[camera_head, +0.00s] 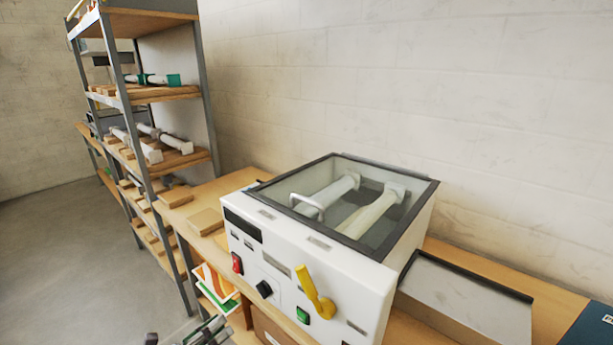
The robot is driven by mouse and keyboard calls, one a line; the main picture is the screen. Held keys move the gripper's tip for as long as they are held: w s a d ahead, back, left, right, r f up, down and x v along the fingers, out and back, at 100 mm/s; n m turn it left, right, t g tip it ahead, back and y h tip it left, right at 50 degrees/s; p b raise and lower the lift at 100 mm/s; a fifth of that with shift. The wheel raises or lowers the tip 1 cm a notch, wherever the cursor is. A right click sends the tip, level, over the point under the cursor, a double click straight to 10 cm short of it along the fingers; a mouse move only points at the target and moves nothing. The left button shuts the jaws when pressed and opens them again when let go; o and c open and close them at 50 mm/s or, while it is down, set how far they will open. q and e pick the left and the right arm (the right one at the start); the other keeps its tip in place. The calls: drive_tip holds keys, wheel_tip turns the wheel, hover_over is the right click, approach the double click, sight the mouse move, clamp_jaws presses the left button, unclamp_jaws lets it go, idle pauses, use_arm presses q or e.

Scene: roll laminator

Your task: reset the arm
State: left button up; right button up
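My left gripper (192,334) shows only in part at the bottom edge, in front of and to the left of the laminator. Dark and grey parts of it are visible; the rest is cut off, and I cannot tell whether it is open or shut. It appears apart from the machine. My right gripper is out of view. The white roll laminator (370,290) stands on the wooden bench, with its dark-framed glass lid (345,160) down over two pale rollers (368,219). A yellow lever (314,292), a black knob (264,289), a red switch (237,263) and a green button (302,315) are on its front.
A metal tray (465,295) sits at the machine's right, with a dark blue item (592,328) farther right. Coloured sheets (216,284) lie low at its left. A shelf rack (150,95) holding rolls stands at the left. Grey floor (70,260) is open there.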

use_arm(q)
drive_tip(key=a+f+n+y, duration=0.9)
drive_tip(key=a+f+n, duration=0.85)
drive_tip(key=f, duration=0.25)
drive_tip(key=s+a+f+n+g+y, duration=0.25)
drive_tip(key=s+a+f+n, duration=0.2)
drive_tip(key=s+f, duration=0.55)
drive_tip(key=s+a+f+n+g+y, duration=0.1)
drive_tip(key=s+a+f+n+g, duration=0.5)
drive_tip(key=f, duration=0.7)
drive_tip(key=s+d+f+n+g, duration=0.25)
drive_tip(key=s+f, duration=0.65)
drive_tip(key=s, duration=0.6)
drive_tip(key=s+d+f+n+g, duration=0.1)
drive_tip(key=s+d+f+g, duration=0.25)
drive_tip(key=s+f, duration=0.85)
drive_tip(key=s+d, duration=0.4)
drive_tip(key=d, duration=0.4)
drive_tip(key=w+d, duration=0.3)
drive_tip(key=w, duration=0.3)
drive_tip(key=w+d+f+t+h, duration=0.1)
drive_tip(key=w+d, duration=0.3)
drive_tip(key=w, duration=0.2)
drive_tip(key=shift+d+n, duration=0.2)
drive_tip(key=shift+n, duration=0.15)
